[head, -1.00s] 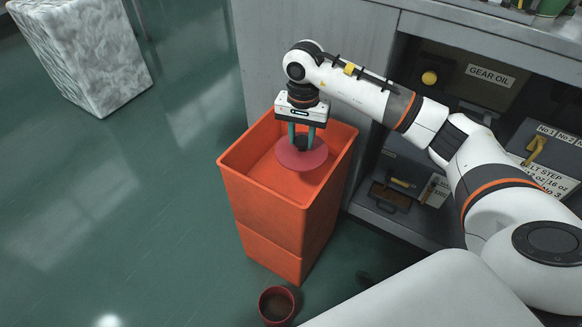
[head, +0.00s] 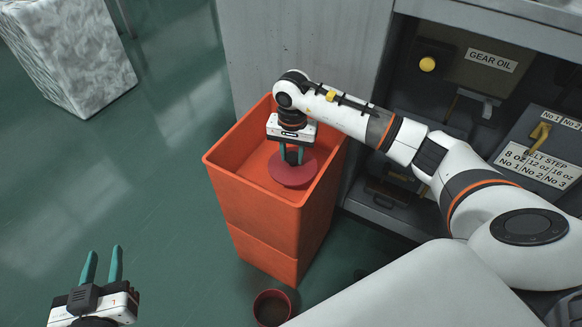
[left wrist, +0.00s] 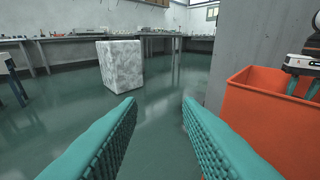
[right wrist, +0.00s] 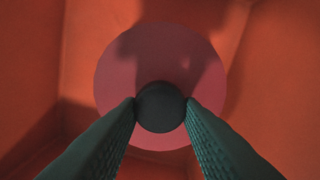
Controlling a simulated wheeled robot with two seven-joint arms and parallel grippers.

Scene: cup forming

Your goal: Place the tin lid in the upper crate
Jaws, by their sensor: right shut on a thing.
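The tin lid (head: 291,171) is a flat reddish disc with a dark round knob. My right gripper (head: 291,160) is shut on the knob and holds the lid level inside the upper crate (head: 228,188), below its rim. In the right wrist view the lid (right wrist: 160,60) has orange crate walls around it, and the dark knob (right wrist: 160,107) is between the fingertips. I cannot tell whether the lid touches the crate floor. My left gripper (head: 103,255) is open and empty at the lower left, away from the crate. Its open fingers also show in the left wrist view (left wrist: 160,115).
The upper crate stands on another orange crate (head: 262,248). A dark red cup (head: 272,308) stands on the floor in front. A marbled block (head: 75,55) stands at far left. Green floor between is clear.

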